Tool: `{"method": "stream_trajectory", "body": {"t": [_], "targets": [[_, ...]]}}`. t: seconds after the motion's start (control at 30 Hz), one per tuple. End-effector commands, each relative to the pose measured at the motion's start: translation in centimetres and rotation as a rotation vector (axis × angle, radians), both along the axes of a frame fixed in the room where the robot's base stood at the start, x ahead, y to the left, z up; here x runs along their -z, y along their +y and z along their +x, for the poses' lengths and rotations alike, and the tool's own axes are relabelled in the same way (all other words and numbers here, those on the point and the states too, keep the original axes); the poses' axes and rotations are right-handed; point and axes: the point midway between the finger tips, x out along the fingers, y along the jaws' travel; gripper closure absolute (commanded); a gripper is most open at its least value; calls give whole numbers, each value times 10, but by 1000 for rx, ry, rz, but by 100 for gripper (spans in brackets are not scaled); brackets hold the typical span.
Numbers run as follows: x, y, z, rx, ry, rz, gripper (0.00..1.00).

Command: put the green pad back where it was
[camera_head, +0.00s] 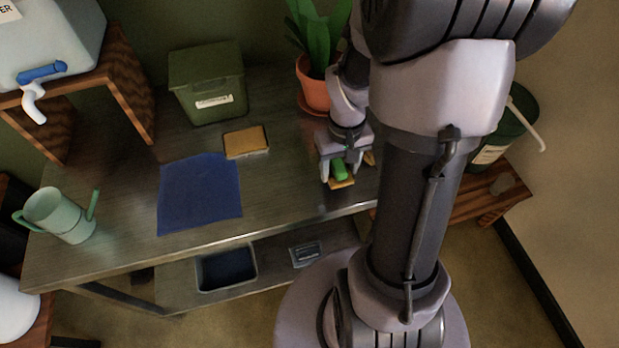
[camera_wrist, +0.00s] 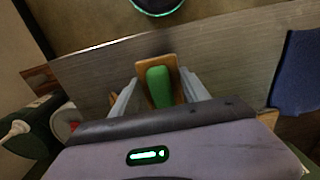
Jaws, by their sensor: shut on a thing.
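The green pad (camera_head: 340,168) is a small rounded green block at my gripper (camera_head: 338,178), near the front right of the workbench. In the wrist view the green pad (camera_wrist: 158,86) lies between the two grey fingers (camera_wrist: 158,92), over a flat tan-orange piece (camera_wrist: 171,66). The fingers are closed on the pad. The tan piece also shows below the pad in the head view (camera_head: 342,184). I cannot tell whether it is joined to the pad or touches the bench.
A blue cloth (camera_head: 200,193), a tan sponge-like block (camera_head: 246,142), a green lidded bin (camera_head: 207,84) and a potted plant (camera_head: 313,92) are on the workbench (camera_head: 130,215). Bare bench lies between cloth and gripper.

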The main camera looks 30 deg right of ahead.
Motion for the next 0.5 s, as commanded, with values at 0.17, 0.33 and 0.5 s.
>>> {"method": "stream_trajectory", "body": {"t": [0.17, 0.33, 0.5], "targets": [[7, 39, 30, -5, -1, 0, 84], [7, 54, 42, -2, -1, 0, 84], [44, 54, 41, 1, 2, 1, 84]]}}
